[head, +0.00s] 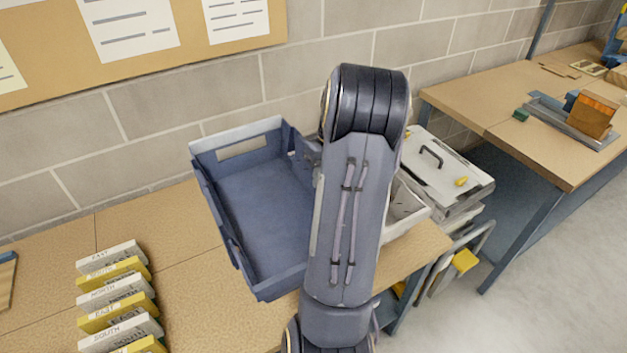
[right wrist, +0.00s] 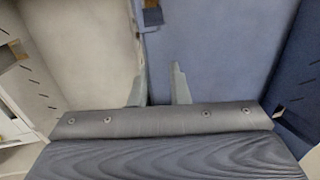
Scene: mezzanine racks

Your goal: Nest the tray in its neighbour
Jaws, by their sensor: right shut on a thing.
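The blue tray (head: 262,205) is at the middle of the bench in the head view, open side up, its right side hidden by my right arm. It fills the right of the right wrist view (right wrist: 230,50). A white tray (head: 412,222) lies just right of it, mostly hidden behind my arm; it shows at the left of the wrist view (right wrist: 85,45). My right gripper (right wrist: 160,88) is shut on the blue tray's side wall nearest the white tray. I cannot tell whether the blue tray is clear of the bench. My left gripper is not in view.
Several white and yellow labelled blocks (head: 118,300) stand in a row at the bench's front left. A grey lidded case (head: 450,175) with a handle is beyond the white tray. Another bench (head: 510,110) stands at the right. A block wall (head: 190,105) closes the back.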

